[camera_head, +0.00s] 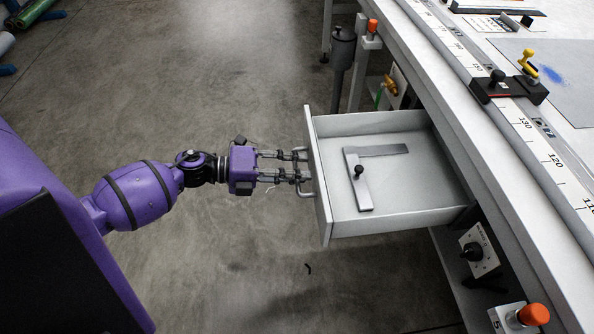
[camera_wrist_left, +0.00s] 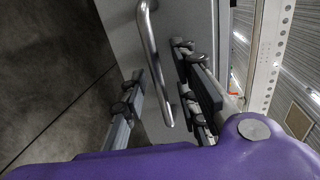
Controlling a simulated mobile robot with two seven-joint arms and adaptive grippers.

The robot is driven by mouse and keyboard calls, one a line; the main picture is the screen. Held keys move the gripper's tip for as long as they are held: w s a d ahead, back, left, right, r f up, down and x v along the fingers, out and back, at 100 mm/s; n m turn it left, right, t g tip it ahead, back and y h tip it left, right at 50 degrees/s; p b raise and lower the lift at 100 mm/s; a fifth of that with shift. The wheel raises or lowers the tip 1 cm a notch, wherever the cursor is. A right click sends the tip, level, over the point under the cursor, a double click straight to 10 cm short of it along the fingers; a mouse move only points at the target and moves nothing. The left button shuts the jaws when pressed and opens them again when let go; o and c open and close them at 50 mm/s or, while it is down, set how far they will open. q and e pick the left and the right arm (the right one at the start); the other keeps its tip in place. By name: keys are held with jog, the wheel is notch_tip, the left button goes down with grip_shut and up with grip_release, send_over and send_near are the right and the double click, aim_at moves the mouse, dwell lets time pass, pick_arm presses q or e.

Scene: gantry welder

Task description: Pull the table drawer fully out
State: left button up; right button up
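The white table drawer (camera_head: 417,156) stands pulled out from under the table, with its open top showing. Its front panel (camera_head: 318,185) carries a metal bar handle (camera_head: 303,189), which also shows in the left wrist view (camera_wrist_left: 155,62). My left gripper (camera_head: 299,167) is at the handle. In the left wrist view its fingers (camera_wrist_left: 165,95) are apart, with the handle bar between them and visible gaps on both sides. The back end of the drawer is hidden under the table edge. My right gripper is in neither view.
An L-shaped metal square (camera_head: 364,190) with a dark knob lies in the drawer. The table (camera_head: 470,95) with its ruler rail runs along the right.

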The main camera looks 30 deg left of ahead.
pick_arm(q)
jog(key=v, duration=1.1)
jog(key=shift+s+a, duration=0.2)
jog(key=shift+a, duration=0.05)
